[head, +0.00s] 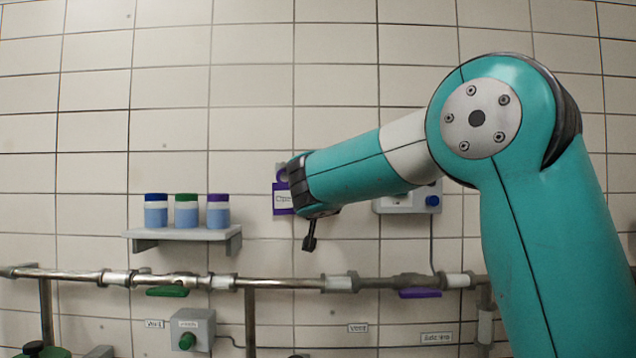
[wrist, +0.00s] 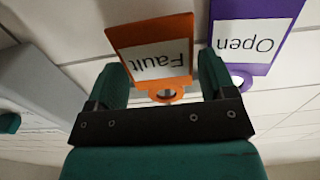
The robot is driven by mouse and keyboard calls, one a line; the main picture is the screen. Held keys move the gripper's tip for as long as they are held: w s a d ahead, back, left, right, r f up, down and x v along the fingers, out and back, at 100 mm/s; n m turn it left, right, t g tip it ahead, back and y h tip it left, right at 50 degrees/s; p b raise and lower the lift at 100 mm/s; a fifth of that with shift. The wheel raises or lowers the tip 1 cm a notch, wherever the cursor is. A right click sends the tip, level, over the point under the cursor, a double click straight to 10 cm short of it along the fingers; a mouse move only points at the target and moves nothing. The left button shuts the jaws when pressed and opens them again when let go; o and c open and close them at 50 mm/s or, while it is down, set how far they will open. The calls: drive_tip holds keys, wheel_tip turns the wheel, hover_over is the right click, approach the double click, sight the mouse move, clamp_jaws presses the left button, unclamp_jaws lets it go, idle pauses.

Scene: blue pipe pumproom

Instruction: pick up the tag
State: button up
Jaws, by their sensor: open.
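An orange tag (wrist: 155,52) with a white label reading "Fault" shows upside down in the wrist view. Its ring end (wrist: 166,94) lies between the two green fingers of my gripper (wrist: 160,62). The fingers are apart; I cannot tell whether either touches the tag. A purple tag (wrist: 256,35) reading "Open" is just right of the right finger. In the head view the purple tag (head: 283,200) is against the tiled wall, partly covered by the end of my arm. The orange tag and the fingers are hidden there.
A grey box (head: 407,204) with a blue knob is at the right. A pipe (head: 290,283) with green and purple handles runs below.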

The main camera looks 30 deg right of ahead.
drive_tip(key=shift+w+d, duration=0.35)
drive_tip(key=shift+w, duration=0.2)
drive_tip(key=c, duration=0.7)
drive_tip(key=shift+r+b, duration=0.5)
drive_tip(key=shift+r, duration=0.05)
drive_tip(key=shift+r+b+v, duration=0.2)
drive_tip(key=shift+b+v, duration=3.95)
drive_tip(key=shift+v, duration=4.9)
